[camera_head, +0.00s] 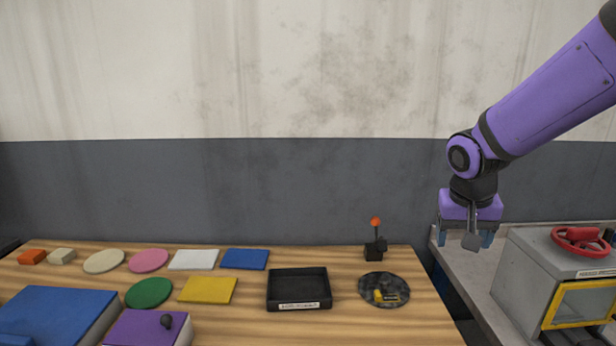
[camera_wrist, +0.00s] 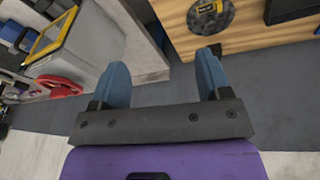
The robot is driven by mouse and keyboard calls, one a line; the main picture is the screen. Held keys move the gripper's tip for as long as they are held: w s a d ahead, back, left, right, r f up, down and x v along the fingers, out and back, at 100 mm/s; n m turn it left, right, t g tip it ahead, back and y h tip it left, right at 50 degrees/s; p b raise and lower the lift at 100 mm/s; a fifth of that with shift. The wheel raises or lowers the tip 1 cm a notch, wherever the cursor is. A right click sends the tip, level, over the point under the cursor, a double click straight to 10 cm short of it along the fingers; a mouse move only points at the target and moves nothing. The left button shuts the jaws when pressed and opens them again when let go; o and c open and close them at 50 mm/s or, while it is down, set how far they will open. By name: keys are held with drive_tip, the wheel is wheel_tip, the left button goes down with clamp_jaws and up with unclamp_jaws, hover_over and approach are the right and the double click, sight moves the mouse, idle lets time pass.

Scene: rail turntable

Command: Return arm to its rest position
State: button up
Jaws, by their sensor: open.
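My purple arm comes in from the upper right in the head view. My gripper (camera_head: 472,238) hangs down over the gap between the wooden table (camera_head: 345,325) and the grey bench to its right. In the wrist view the two blue fingers of my gripper (camera_wrist: 163,80) stand wide apart with nothing between them.
The table carries a black tray (camera_head: 298,306), a dark round disc (camera_head: 393,289) with a yellow piece, a small black post with an orange ball (camera_head: 376,222) and several flat coloured pieces. A grey cabinet (camera_head: 525,275) with a red handwheel (camera_head: 582,242) stands on the right.

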drive_tip(key=s+r+n+t+y, duration=0.1)
drive_tip(key=s+r, duration=0.4)
drive_tip(key=s, duration=0.5)
drive_tip(key=s+d+r+n+t, duration=0.1)
drive_tip(key=s+r, duration=0.4)
drive_tip(key=s, duration=0.5)
drive_tip(key=shift+d+r+n+t+y, duration=0.3)
drive_tip(key=shift+n+t+y, duration=0.1)
drive_tip(key=shift+t, duration=0.1)
